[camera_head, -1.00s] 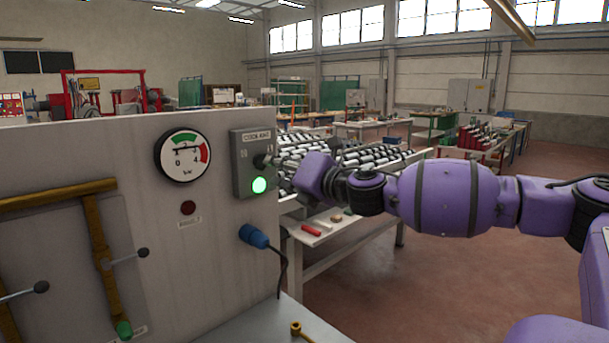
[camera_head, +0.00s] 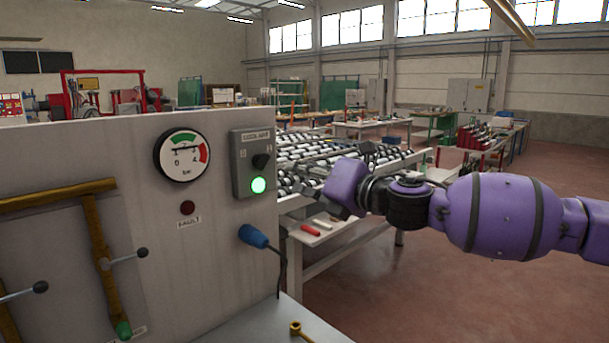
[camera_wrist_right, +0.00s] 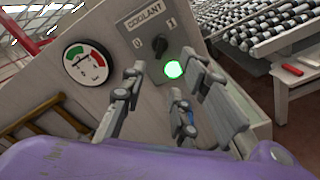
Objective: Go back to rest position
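My right gripper (camera_head: 330,204) is in front of the roller table, to the right of the control panel and clear of it. In the right wrist view its fingers (camera_wrist_right: 165,85) are spread apart with nothing between them. The grey coolant switch box (camera_head: 253,164) has a dark knob (camera_head: 261,161) and a lit green lamp (camera_head: 258,185). In the right wrist view the knob (camera_wrist_right: 160,46) and the green lamp (camera_wrist_right: 173,69) show beyond the fingertips, with no finger on the knob. My left gripper is not in view.
The panel has a pressure gauge (camera_head: 182,156), a dark fault lamp (camera_head: 187,208) and a blue plug (camera_head: 253,236) with a hanging cable. A roller table (camera_head: 350,163) stands behind the right arm. A red tool (camera_head: 311,230) lies on a white bench. The floor at right is clear.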

